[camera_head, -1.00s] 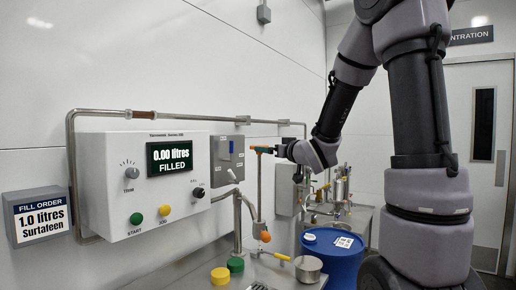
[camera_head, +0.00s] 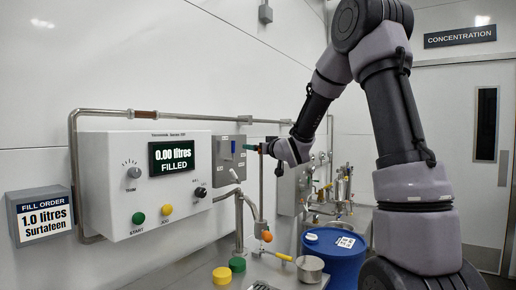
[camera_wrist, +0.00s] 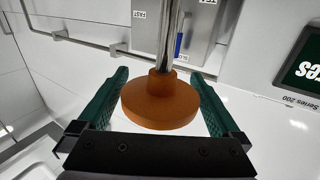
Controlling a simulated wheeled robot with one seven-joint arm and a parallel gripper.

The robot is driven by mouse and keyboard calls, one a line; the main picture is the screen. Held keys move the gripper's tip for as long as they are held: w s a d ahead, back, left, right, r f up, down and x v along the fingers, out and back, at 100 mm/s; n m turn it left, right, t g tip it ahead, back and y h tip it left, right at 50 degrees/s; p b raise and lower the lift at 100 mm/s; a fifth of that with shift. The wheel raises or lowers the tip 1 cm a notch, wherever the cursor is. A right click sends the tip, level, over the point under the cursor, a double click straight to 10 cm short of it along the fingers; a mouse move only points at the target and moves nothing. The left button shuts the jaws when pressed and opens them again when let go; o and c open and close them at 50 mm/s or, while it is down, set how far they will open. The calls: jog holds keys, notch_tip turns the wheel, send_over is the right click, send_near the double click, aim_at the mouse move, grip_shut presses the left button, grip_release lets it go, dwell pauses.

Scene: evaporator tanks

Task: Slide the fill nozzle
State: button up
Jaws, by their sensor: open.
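An orange-brown round knob with a collar (camera_wrist: 160,104) sits on a shiny metal rod in the wrist view. My gripper (camera_wrist: 160,100) is open, with one green finger on each side of the knob and a visible gap on both sides. In the head view my gripper (camera_head: 265,148) is at the top of a thin vertical rod (camera_head: 261,182), beside the grey switch box. The knob is hidden there by the fingers. Lower down, a curved metal spout (camera_head: 247,205) comes near the rod, and an orange ball (camera_head: 266,236) sits at its lower end.
A white control box (camera_head: 140,180) reads 0.00 litres filled. The grey switch box (camera_head: 229,158) is on the wall close behind my gripper. Below are a blue drum (camera_head: 335,262), a metal pot (camera_head: 310,268), and green (camera_head: 237,264) and yellow (camera_head: 222,275) caps.

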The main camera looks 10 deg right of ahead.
jog(key=shift+c, duration=0.3)
grip_shut()
notch_tip(320, 180, down, 17)
jog(key=shift+r, duration=0.1)
jog(key=shift+o, duration=0.3)
grip_release()
send_near(261, 195)
jog(key=shift+w+a+r, duration=0.1)
jog(key=shift+w+r, duration=0.25)
jog(key=shift+w, duration=0.2)
jog(key=shift+w+a+r, duration=0.1)
jog(key=shift+w+r, duration=0.25)
jog(key=shift+w, duration=0.2)
jog(key=shift+d, duration=0.1)
